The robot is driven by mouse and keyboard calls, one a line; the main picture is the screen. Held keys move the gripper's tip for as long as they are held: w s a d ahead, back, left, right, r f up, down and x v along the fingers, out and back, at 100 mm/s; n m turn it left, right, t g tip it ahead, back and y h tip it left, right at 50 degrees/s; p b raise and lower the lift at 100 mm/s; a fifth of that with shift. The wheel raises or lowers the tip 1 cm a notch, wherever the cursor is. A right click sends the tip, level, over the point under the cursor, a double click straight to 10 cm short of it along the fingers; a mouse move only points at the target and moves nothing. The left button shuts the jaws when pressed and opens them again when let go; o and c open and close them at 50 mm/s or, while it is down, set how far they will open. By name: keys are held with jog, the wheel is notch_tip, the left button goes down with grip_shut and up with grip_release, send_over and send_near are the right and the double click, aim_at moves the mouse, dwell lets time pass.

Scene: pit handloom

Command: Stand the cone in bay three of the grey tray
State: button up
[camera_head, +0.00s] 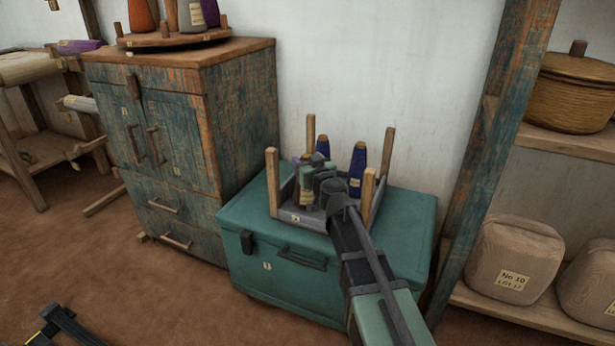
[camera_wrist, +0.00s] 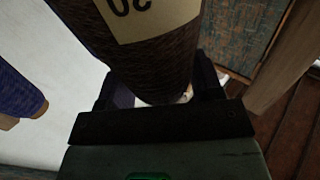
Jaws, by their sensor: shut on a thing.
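My gripper (camera_head: 318,180) is over the grey tray (camera_head: 296,217), among the cones there. In the wrist view it is shut on a dark brownish cone (camera_wrist: 152,65) with a tan label that carries a partly cut-off number. The tray lies on a teal chest and has a wooden post at each corner. Two dark blue cones stand at its back, one (camera_head: 357,168) to the right of my gripper and one (camera_head: 323,147) behind it. A greenish form (camera_head: 306,186) shows beside the fingers. My gripper hides much of the tray floor, and I cannot tell whether the held cone touches it.
The teal chest (camera_head: 255,222) stands between a worn cabinet (camera_head: 235,115) and a wooden shelf upright (camera_head: 492,130). The tray's posts, such as the front left one (camera_head: 272,180), rise close around my gripper. More cones stand on a round wooden stand (camera_head: 178,39).

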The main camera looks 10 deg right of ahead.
jog(key=shift+f, duration=0.45)
jog(key=o, duration=1.5)
jog(key=shift+r, duration=0.1)
jog(key=shift+c, duration=0.2)
